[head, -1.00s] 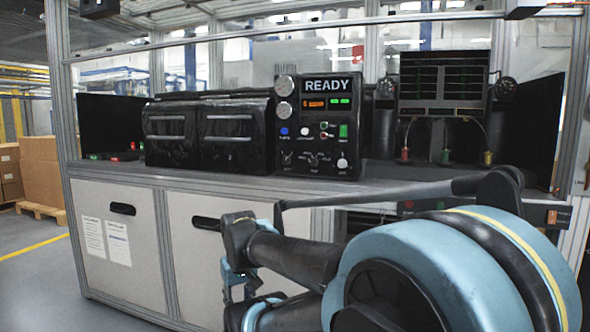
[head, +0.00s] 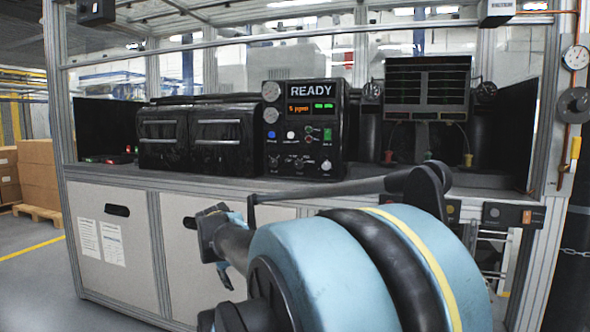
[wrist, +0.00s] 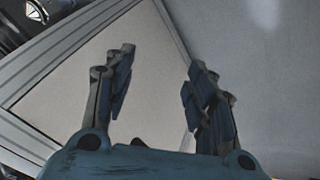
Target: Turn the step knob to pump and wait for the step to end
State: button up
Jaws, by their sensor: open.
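The black control panel (head: 300,128) stands on the bench and its display reads READY. Black knobs sit along its lower part, one of them the step knob (head: 300,165) by its place in the row; its label and pointer are too small to read. A white knob (head: 326,165) is at the lower right. In the wrist view my gripper (wrist: 160,85) is open and empty, its two fingers well apart in front of a pale cabinet panel. In the head view my gripper (head: 228,272) is low in front of the cabinet, below and left of the panel, touching nothing.
The grey bench top (head: 110,170) runs along the cabinet (head: 178,225). A black double-door unit (head: 200,138) stands left of the panel. A dark screen unit (head: 428,95) with coloured fittings stands to the right. Boxes (head: 40,180) are at far left.

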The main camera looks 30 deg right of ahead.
jog(key=w+d+r+t+h, duration=0.2)
jog(key=w+d+r+h, duration=0.25)
jog(key=d+r, duration=0.35)
jog(key=n+t+h, duration=0.5)
jog(key=n, duration=0.3)
send_near(298, 165)
jog(key=shift+x, duration=4.3)
